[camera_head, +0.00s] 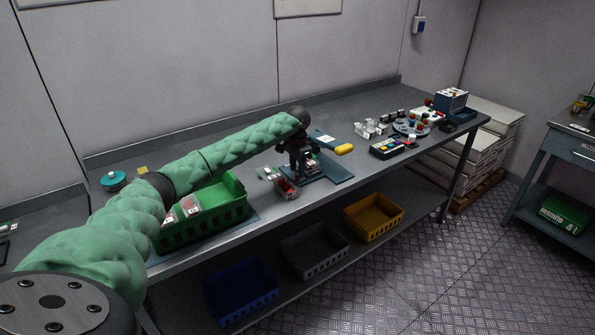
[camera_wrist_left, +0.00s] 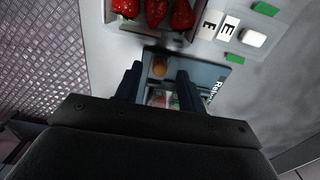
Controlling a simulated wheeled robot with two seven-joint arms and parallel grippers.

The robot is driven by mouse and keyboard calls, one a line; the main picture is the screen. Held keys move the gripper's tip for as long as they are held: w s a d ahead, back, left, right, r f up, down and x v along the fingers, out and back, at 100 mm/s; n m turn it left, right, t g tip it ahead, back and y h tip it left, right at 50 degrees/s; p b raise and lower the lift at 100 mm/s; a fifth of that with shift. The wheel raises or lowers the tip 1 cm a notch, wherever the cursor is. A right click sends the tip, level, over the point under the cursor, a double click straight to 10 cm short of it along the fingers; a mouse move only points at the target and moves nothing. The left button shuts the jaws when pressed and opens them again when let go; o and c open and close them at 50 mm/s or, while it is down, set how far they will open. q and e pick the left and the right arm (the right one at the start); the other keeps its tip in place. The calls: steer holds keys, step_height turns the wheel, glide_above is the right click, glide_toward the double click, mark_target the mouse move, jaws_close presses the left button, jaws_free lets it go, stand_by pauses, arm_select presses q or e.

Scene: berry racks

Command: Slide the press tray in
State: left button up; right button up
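My left gripper (camera_head: 298,172) reaches down over a dark blue-grey plate (camera_head: 333,172) on the workbench, which I take to be the press or its tray. In the left wrist view its two dark fingers (camera_wrist_left: 158,88) stand apart. A blue-grey piece (camera_wrist_left: 205,72) with partly hidden lettering and a round brown knob (camera_wrist_left: 160,66) shows at and just beyond the fingertips. Something whitish and red shows between the fingers, too dim to name. I cannot tell whether the fingers touch the piece. My right gripper is in neither view.
A punnet of strawberries (camera_wrist_left: 155,14) lies close beyond the fingers. A green crate (camera_head: 205,222) stands left on the bench (camera_head: 215,150). A yellow object (camera_head: 344,149) lies right of the gripper. Blue, grey and yellow bins (camera_head: 374,228) sit on the lower shelf.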

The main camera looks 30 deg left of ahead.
arm_select(q)
steer(key=shift+f, duration=0.85)
steer(key=shift+w+f, duration=0.15)
steer(key=shift+f, duration=0.35)
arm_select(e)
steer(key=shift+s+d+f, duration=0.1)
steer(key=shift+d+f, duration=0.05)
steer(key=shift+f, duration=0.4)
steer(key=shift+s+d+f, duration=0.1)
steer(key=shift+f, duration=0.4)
arm_select(q)
steer(key=shift+r, duration=0.1)
steer(key=shift+c, duration=0.4)
jaws_close()
